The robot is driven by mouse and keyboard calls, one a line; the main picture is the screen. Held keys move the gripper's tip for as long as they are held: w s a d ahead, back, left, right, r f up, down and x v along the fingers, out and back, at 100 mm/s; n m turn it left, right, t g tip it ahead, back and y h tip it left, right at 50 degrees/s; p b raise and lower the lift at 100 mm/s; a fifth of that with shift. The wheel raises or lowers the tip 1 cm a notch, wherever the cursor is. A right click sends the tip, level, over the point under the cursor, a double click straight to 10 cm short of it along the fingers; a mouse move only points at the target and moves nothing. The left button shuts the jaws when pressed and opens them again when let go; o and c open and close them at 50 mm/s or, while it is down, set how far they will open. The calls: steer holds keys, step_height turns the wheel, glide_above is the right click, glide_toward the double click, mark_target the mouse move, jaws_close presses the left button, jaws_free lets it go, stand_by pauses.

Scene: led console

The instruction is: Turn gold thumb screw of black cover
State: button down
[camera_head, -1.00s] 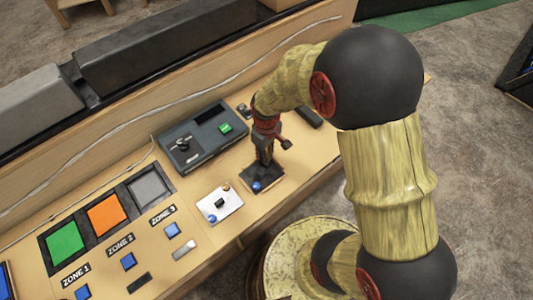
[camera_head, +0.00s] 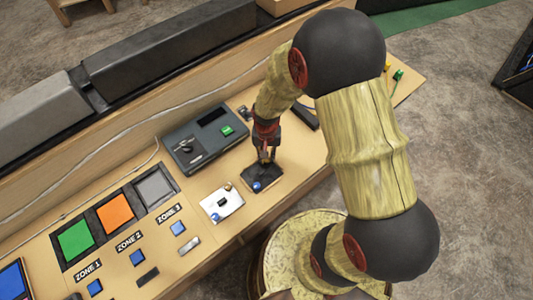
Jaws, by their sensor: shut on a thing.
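The black cover (camera_head: 254,180) lies flat on the wooden console to the right of a white plate. A blue knob (camera_head: 257,186) sits near its front edge. My gripper (camera_head: 266,160) points down over the far right part of the black cover, its fingers close together at the cover's surface. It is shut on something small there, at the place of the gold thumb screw. The gold screw itself is too small and hidden by the fingers to make out clearly.
The white plate (camera_head: 212,207) has a gold and a blue knob. A grey box (camera_head: 192,152) with a key switch and green button stands behind. Zone 1 to 3 panels lie to the left. A dark bar (camera_head: 305,117) lies right of my gripper.

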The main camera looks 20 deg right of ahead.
steer(key=m+p, duration=0.2)
steer(key=m, duration=0.4)
steer(key=shift+r, duration=0.15)
steer(key=m+p, duration=0.2)
steer(key=m, duration=0.4)
steer(key=shift+w+m, duration=0.1)
steer(key=shift+m, duration=0.3)
steer(key=m+p, duration=0.1)
steer(key=m, duration=0.5)
steer(key=m+p, duration=0.1)
steer(key=m, duration=0.4)
steer(key=shift+m, duration=0.5)
steer(key=c, duration=2)
jaws_free()
steer(key=shift+o, duration=0.4)
